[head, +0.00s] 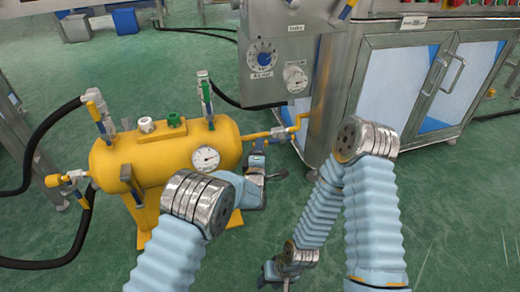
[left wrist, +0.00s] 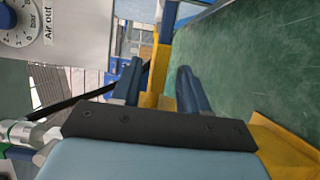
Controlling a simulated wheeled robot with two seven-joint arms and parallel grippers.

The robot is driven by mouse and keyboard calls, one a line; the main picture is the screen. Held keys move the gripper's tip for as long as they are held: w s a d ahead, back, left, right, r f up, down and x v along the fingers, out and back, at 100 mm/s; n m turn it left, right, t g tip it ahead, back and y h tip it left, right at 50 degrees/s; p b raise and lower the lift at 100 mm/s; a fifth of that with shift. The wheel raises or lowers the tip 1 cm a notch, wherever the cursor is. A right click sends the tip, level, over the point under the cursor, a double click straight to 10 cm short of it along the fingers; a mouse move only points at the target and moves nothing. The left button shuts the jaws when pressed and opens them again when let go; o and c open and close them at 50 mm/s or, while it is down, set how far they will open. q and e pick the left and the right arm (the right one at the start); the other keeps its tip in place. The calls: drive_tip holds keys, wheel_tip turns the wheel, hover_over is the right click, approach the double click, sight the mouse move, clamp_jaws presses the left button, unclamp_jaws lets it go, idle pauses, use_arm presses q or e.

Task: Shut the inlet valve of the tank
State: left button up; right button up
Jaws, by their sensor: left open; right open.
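The yellow tank (head: 165,150) stands left of centre in the head view, with a gauge on its front. No label shows which is the inlet. My left gripper (head: 272,167) is open beside the tank's right end, below that pipe valve. In the left wrist view its fingers (left wrist: 158,88) are apart, with yellow metal beyond them. My right gripper (head: 275,275) is open, low in view.
A grey control panel (head: 283,60) with a dial and gauge stands behind the tank's right end. A steel cabinet (head: 420,80) with glazed doors is at the right. Black hoses (head: 40,140) run from the tank's left side. The green floor (head: 460,220) is clear at the lower right.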

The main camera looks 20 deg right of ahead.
use_arm(q)
drive_tip(key=shift+w+d, duration=0.25)
drive_tip(key=shift+w, duration=0.4)
clamp_jaws()
